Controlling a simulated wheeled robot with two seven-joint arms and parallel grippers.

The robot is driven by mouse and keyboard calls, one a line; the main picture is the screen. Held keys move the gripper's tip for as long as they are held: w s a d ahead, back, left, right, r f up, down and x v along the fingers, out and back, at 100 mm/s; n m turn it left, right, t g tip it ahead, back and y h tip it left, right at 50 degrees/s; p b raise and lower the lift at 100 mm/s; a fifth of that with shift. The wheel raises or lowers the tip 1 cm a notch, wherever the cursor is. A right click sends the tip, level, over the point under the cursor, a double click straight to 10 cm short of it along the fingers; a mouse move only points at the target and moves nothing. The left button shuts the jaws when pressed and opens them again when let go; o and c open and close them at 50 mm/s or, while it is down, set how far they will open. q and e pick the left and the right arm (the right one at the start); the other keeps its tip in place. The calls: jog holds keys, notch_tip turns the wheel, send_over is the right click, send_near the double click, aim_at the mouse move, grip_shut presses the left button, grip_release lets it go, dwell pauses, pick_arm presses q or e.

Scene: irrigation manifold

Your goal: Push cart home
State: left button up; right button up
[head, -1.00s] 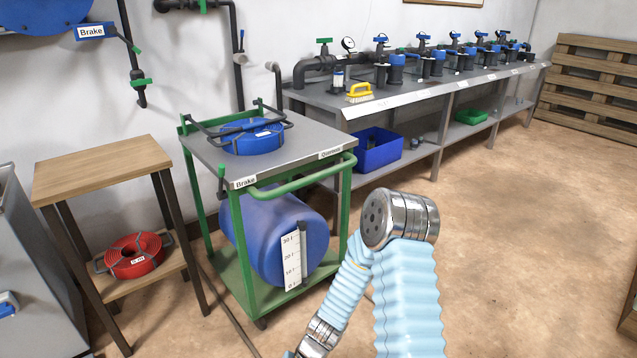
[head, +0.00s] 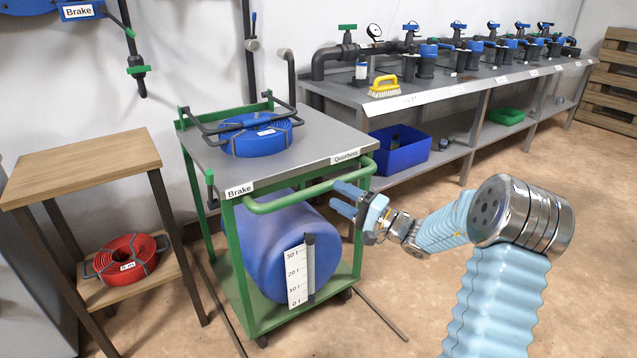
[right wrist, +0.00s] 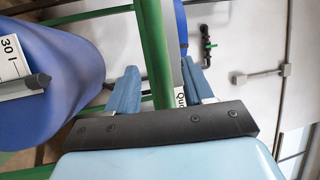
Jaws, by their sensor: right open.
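The green-framed cart (head: 229,262) stands in the middle of the head view, with a grey top, a blue tank (head: 282,244) below and a green push handle (head: 300,194) along its front. A green brake lever (head: 210,190) sits at its left corner by a "Brake" label. My right gripper (head: 341,197) is open at the right end of the handle. In the right wrist view a green bar (right wrist: 153,50) of the cart shows between the two blue fingers; contact cannot be told. My left gripper is not in view.
A coiled blue hose (head: 255,140) lies on the cart top. A wooden stand (head: 80,170) with a red hose (head: 127,260) is at the left. A long grey bench (head: 440,92) with valves runs behind right. Dark rails (head: 380,313) lie on the floor. Floor at the right is clear.

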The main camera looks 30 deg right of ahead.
aim_at(327, 190)
jog(key=p+x, duration=0.1)
jog(key=x, duration=0.6)
jog(key=shift+a, duration=0.15)
jog(key=shift+c, duration=0.2)
grip_shut()
